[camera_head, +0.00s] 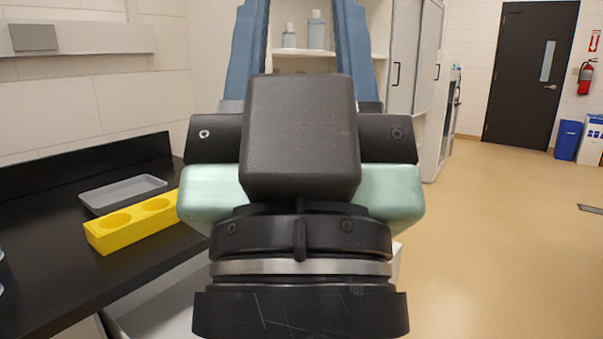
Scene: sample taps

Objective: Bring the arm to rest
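My arm's dark wrist fills the lower middle of the head view, with a pale green gripper body around it. My gripper (299,12) points away from me, and its two blue fingers run up to the top edge of the picture. A wide gap shows between the fingers, with only the background seen through it. The fingertips are cut off by the top edge. The gripper looks open and empty, beyond the right end of the black counter (45,225) in the picture.
A yellow two-hole rack (135,230) and a grey tray (122,193) lie on the counter at left. Bottles (316,30) stand on a shelf behind the fingers. A white cabinet (403,60) stands behind right. The tan floor (500,260) at right is mostly clear.

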